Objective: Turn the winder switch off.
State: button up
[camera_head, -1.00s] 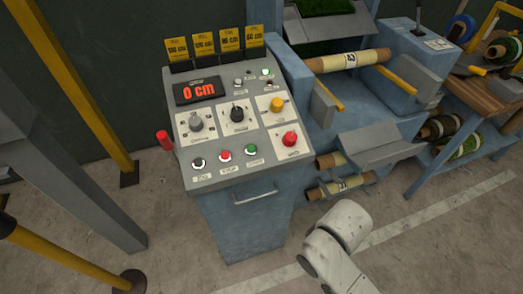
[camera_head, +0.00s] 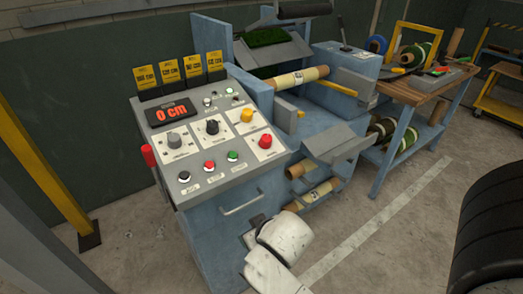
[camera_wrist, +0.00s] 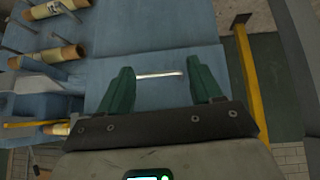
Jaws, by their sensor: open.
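A sloped grey control panel (camera_head: 215,150) tops a blue cabinet (camera_head: 235,228) in the head view. It carries a grey knob (camera_head: 174,139), a black knob (camera_head: 212,127), a yellow knob (camera_head: 247,115) and a red knob (camera_head: 265,141). Below them sit a black, a red and a green button. The labels are too small to read, so I cannot tell which is the winder switch. My gripper (camera_wrist: 159,66) shows in the wrist view, its green fingers apart and nothing between them. It faces a blue surface with a pale bar handle (camera_wrist: 158,74). The head view shows my white arm below the panel, not the fingers.
A red display (camera_head: 172,112) reads 0 cm. A red-topped lever (camera_head: 148,155) stands at the panel's left side. A large black ribbed wheel (camera_head: 490,230) fills the right edge.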

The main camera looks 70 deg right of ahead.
jog(key=w+d+r+m+t+h+b, duration=0.1)
jog(key=d+r+m+h+b, duration=0.15)
jog(key=d+b, duration=0.2)
jog(key=w+d+r+m+t+h+b, duration=0.1)
jog(key=w+d+m+t+h+b, duration=0.1)
jog(key=d+h+b, duration=0.3)
jog(key=m+t+h+b, duration=0.1)
jog(key=m+h+b, duration=0.1)
jog(key=h, duration=0.1)
send_near(268, 143)
jog(key=d, duration=0.1)
jog(key=x, duration=0.5)
jog(key=p+x, duration=0.1)
jog(key=x, duration=0.5)
jog(key=shift+w+a, duration=0.15)
jog(key=shift+w, duration=0.1)
jog(key=c, duration=1)
jog(key=shift+o, duration=0.2)
jog(key=shift+r, duration=0.1)
